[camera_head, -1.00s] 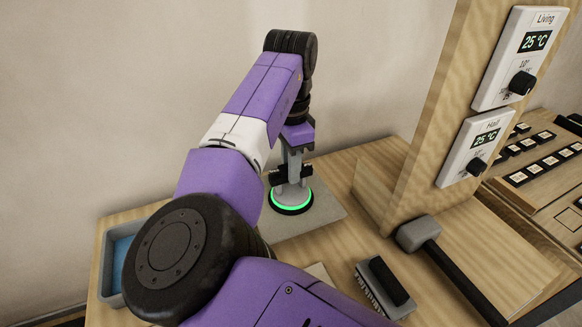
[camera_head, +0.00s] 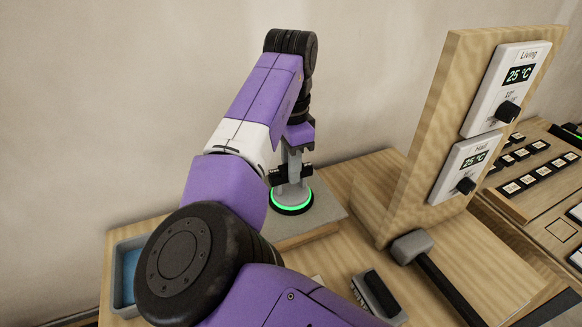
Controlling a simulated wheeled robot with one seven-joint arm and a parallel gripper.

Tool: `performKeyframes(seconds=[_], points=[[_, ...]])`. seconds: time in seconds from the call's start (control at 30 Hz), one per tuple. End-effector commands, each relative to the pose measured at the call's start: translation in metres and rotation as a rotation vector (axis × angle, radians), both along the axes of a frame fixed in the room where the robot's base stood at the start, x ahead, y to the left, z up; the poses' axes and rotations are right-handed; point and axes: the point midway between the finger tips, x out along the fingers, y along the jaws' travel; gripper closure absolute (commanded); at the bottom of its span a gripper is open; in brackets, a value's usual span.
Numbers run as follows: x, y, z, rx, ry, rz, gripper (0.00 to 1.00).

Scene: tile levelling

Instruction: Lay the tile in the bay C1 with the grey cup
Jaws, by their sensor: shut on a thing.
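My gripper (camera_head: 292,172) is shut on the upper part of the grey cup (camera_head: 291,188), which stands upright with a lit green ring around its base. The cup sits on top of a large grey tile (camera_head: 325,213). A tan edge shows below the tile's front side, and the tile looks slightly raised from the wooden table, though I cannot tell the gap. My arm hides the tile's left part. No bay marked C1 can be made out.
A wooden post (camera_head: 420,150) with two thermostats stands right of the tile. A mallet (camera_head: 412,246) and a black-handled block (camera_head: 380,294) lie in front. A blue-lined grey tray (camera_head: 122,270) is at left. Panels with small labelled keys (camera_head: 512,187) lie far right.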

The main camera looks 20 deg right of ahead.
Motion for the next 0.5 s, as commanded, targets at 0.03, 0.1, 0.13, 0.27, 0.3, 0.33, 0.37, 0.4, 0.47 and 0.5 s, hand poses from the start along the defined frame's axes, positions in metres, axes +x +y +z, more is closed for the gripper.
performKeyframes(seconds=[0.03, 0.1, 0.13, 0.27, 0.3, 0.33, 0.37, 0.4, 0.47, 0.5], points=[[0.001, 0.000, 0.007, -0.001, -0.003, 0.000, 1.00], [0.001, 0.000, 0.011, -0.002, -0.003, -0.001, 1.00], [0.001, 0.000, 0.013, -0.002, -0.003, 0.000, 1.00], [0.001, -0.001, 0.020, -0.002, -0.004, 0.000, 1.00], [0.001, -0.001, 0.022, -0.002, -0.004, 0.000, 1.00], [0.001, 0.000, 0.023, -0.002, -0.004, 0.000, 1.00], [0.001, -0.001, 0.025, -0.002, -0.004, 0.000, 1.00], [0.001, 0.000, 0.027, -0.002, -0.003, 0.000, 1.00], [0.001, 0.000, 0.030, -0.001, -0.003, 0.000, 1.00], [0.001, 0.000, 0.031, -0.001, -0.003, 0.000, 1.00]])
